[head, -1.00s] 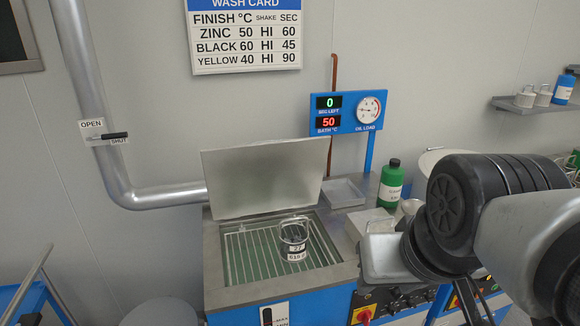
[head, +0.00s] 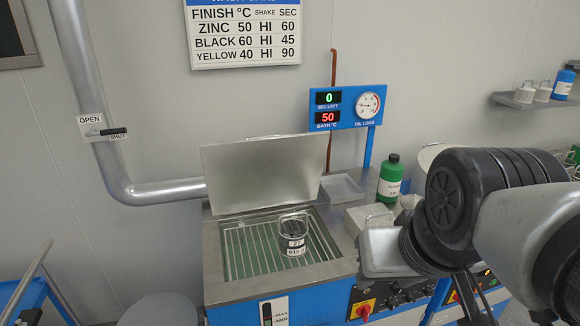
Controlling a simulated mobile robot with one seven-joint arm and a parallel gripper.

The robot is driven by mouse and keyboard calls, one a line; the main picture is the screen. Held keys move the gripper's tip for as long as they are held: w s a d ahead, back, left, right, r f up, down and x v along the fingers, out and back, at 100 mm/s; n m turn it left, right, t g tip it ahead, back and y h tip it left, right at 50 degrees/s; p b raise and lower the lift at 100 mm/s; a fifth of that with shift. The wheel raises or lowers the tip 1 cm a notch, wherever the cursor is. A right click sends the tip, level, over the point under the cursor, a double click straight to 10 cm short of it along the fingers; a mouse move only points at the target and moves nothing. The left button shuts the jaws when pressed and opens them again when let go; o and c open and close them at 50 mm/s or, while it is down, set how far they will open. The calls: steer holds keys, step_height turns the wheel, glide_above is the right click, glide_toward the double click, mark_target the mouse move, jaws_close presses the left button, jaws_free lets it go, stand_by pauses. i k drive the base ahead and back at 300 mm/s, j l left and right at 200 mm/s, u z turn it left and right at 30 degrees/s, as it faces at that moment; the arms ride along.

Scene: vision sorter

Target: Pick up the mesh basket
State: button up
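Nothing touches the basket.
The tank's lid (head: 262,178) stands raised behind the rack. A green bottle (head: 389,180) and a shallow tray (head: 343,188) are at the back right. The control panel (head: 388,298) is at the front right. The display (head: 328,110) reads 0 seconds left and 50 bath.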

mark_target(292, 233)
steer(key=i+l+u, duration=0.1)
steer(key=u, duration=0.35)
steer(key=i+l+u, duration=0.2)
steer(key=u, duration=0.25)
steer(key=i, duration=0.1)
